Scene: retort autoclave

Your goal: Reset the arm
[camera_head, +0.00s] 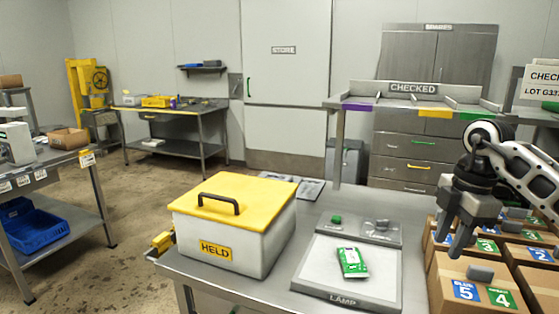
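My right arm comes in from the right edge. Its dark gripper (464,236) hangs pointing down above the cardboard boxes, to the right of the lamp panel. My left gripper is not in view. A green and white packet (352,262) lies on the pale panel marked LAMP (338,298), clear of the gripper.
A white box marked HELD with a yellow lid (232,196) stands on the metal table left of the panel. Several cardboard boxes (462,270) with numbered labels crowd the right. A CHECKED shelf (410,100) rises behind. A blue crate (35,230) sits far left.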

